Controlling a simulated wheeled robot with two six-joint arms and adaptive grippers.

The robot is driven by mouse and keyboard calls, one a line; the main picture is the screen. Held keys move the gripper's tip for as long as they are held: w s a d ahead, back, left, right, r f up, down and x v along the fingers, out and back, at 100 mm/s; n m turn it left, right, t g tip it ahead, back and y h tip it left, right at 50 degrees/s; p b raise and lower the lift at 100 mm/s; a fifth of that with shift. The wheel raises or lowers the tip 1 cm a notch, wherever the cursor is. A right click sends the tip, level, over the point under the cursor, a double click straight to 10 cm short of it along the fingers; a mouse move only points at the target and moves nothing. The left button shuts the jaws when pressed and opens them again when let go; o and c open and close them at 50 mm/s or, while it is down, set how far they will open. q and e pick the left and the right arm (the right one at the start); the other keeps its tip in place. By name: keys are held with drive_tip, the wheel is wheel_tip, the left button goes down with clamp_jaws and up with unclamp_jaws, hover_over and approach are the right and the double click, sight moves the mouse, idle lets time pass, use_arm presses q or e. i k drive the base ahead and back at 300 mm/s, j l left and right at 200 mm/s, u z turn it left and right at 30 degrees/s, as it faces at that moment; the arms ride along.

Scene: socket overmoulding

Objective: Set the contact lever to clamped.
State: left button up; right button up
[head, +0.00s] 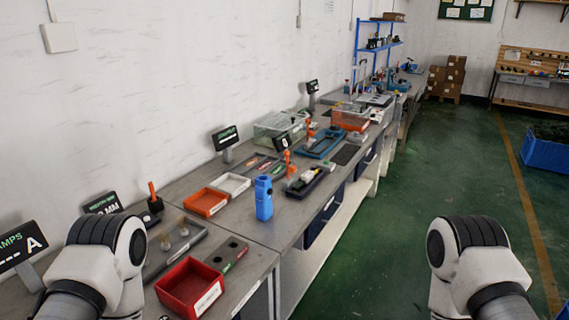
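An orange lever (152,190) stands nearly upright on a small black base on the near bench, beside the displays. Two more orange upright handles, a nearer one (287,162) and a farther one (310,129), stand by fixtures along the bench. I cannot tell which is the contact lever, nor whether any is clamped. My two arms show only as white and black links at the lower left and lower right. Neither gripper is in view.
A red bin (190,288) stands at the near bench edge. A blue block (263,199), an orange tray (205,202) and a white tray (233,184) are farther along. A display reading AMPS (20,246) stands at left. The green floor (400,200) right of the bench is clear.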

sight(293, 169)
drive_tip(key=i+l, duration=0.2)
drive_tip(key=l, duration=0.15)
drive_tip(key=i+l+u, duration=0.1)
drive_tip(key=i+l, duration=0.35)
drive_tip(key=l, duration=0.2)
drive_tip(key=i+l+u, duration=0.1)
drive_tip(key=l, duration=0.25)
drive_tip(key=i+l, duration=0.3)
